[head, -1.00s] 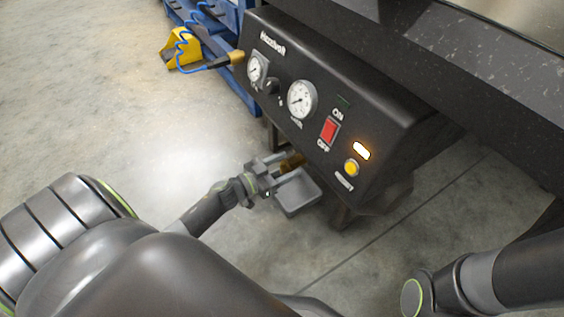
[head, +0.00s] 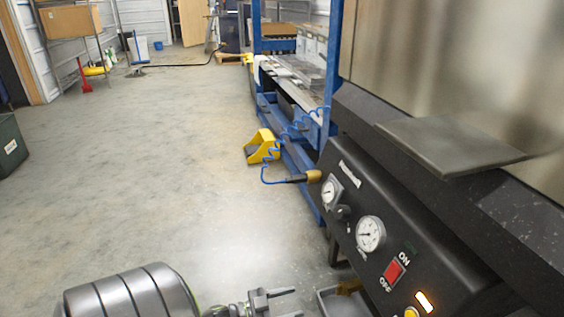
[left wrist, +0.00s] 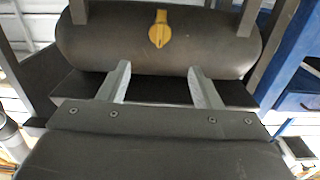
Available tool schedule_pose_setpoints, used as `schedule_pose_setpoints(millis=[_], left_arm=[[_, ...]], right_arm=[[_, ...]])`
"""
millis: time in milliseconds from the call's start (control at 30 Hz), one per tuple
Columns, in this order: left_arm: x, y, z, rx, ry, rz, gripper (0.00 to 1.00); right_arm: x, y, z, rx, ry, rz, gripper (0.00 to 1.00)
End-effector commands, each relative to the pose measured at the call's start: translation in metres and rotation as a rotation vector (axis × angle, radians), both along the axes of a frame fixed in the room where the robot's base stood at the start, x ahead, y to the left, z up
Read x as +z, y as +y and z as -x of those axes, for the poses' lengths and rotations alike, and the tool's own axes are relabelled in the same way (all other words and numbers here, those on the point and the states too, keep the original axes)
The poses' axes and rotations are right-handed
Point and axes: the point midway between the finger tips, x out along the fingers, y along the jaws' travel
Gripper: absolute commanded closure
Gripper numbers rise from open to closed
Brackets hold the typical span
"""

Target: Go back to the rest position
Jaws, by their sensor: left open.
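My left gripper (head: 290,302) is at the bottom edge of the head view, left of the control panel and open with nothing between its fingers. The left wrist view also shows the open gripper (left wrist: 156,72). Ahead of it is a dark rounded tank (left wrist: 100,40) with a yellow valve handle (left wrist: 159,30), apart from the fingers. My right gripper is in neither view.
The black control panel (head: 350,213) has two gauges, a red switch (head: 394,271) and a lit lamp (head: 425,301).

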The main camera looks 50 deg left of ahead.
Motion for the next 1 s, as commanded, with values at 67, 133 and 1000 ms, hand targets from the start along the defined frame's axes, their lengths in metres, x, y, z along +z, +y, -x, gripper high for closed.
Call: schedule_pose_setpoints(millis=[67,133,1000], left_arm=[[0.001,0.004,0.01,0.0,0.002,-0.001,0.42],[0.0,0.006,0.014,0.001,0.001,0.0,0.42],[0.009,0.007,0.018,0.0,0.0,0.0,0.42]], right_arm=[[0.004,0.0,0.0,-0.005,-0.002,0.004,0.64],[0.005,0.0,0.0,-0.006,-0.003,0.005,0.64],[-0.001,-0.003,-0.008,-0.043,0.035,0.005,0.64]])
